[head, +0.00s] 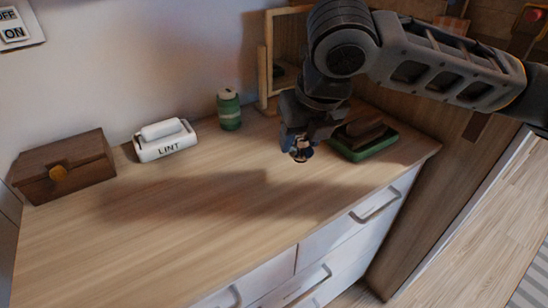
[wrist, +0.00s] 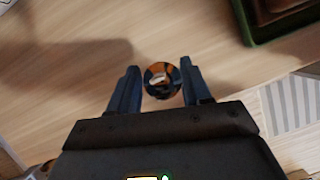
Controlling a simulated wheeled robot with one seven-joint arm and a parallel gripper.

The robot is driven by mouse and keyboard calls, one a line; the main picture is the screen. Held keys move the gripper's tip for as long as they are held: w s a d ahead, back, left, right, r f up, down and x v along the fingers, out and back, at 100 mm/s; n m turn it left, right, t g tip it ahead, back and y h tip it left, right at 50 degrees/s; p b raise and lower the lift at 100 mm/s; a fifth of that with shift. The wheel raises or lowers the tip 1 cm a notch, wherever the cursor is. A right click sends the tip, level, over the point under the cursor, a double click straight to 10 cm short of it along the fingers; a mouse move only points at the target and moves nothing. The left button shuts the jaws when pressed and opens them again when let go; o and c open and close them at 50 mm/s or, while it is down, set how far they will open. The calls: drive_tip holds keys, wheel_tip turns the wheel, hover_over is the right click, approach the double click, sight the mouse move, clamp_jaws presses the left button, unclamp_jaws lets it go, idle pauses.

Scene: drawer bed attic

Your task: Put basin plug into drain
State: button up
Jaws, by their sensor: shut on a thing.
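My gripper (head: 297,142) hangs above the wooden dresser top, in front of the wooden-framed mirror. In the wrist view, my gripper (wrist: 161,88) has a finger on each side of a small round thing (wrist: 161,80) with dark, orange and pale patches. It is shut on this thing, which also shows small at the fingertips in the head view (head: 301,155). I cannot tell for sure that it is the basin plug. No basin or drain can be made out in either view.
On the dresser top (head: 190,230) are a brown box (head: 65,166), a white LINT holder (head: 165,140), a green jar (head: 229,109) and a green tray (head: 378,149) with a brown thing on it. The mirror frame (head: 263,75) stands behind. The front middle is clear.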

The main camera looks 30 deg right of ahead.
drive_tip(key=w+a+f, duration=0.1)
drive_tip(key=w, duration=0.1)
drive_tip(key=w+a+f, duration=0.1)
drive_tip(key=shift+w+a+f, duration=0.2)
drive_tip(key=shift+w+f, duration=0.15)
drive_tip(key=shift+w, duration=0.05)
drive_tip(key=shift+f, duration=2.05)
drive_tip(key=shift+f, duration=0.15)
drive_tip(key=o, duration=1.1)
drive_tip(key=shift+c, duration=0.2)
drive_tip(key=v, duration=1.2)
